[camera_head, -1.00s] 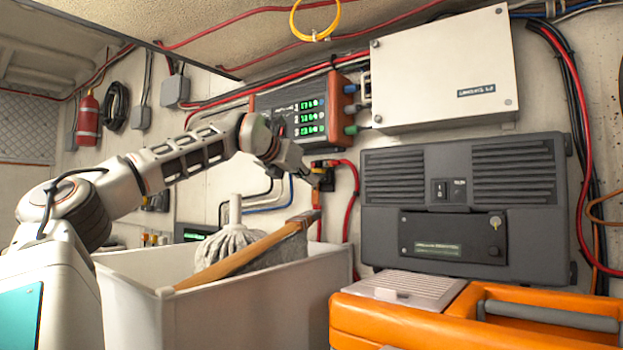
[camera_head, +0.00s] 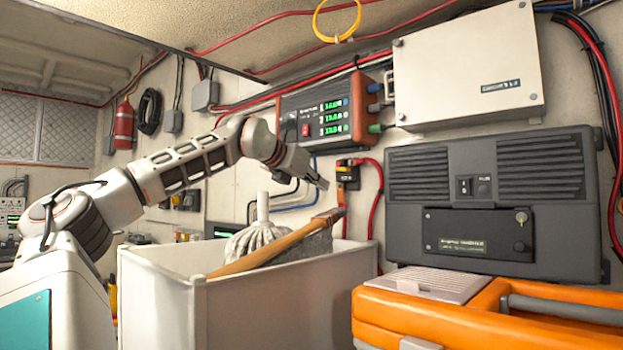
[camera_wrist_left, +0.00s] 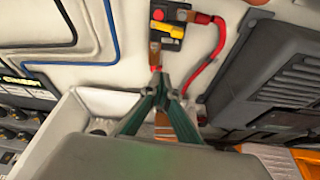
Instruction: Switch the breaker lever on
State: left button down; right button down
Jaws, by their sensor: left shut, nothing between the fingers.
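The breaker (camera_head: 348,173) is a small black block with yellow and orange parts on the back wall, a red cable running from its right side. In the left wrist view the breaker (camera_wrist_left: 172,22) shows at the top, with a yellow piece and a small red spot. Which way its lever points is too small to tell. My left gripper (camera_head: 322,184) is shut and empty, just left of and slightly below the breaker in the head view. In the wrist view its closed fingertips (camera_wrist_left: 162,88) lie below the breaker, apart from it in the picture. My right gripper is not in view.
A white bin (camera_head: 285,300) with a mop (camera_head: 258,240) and a wooden-handled tool (camera_head: 270,248) stands below my left arm. A lit display unit (camera_head: 325,112) hangs above the breaker. A dark grey unit (camera_head: 400,240) and orange case (camera_head: 390,318) are at right.

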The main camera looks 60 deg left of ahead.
pick_arm(q)
jog(key=shift+v, duration=1.95)
jog(key=shift+d, duration=0.15)
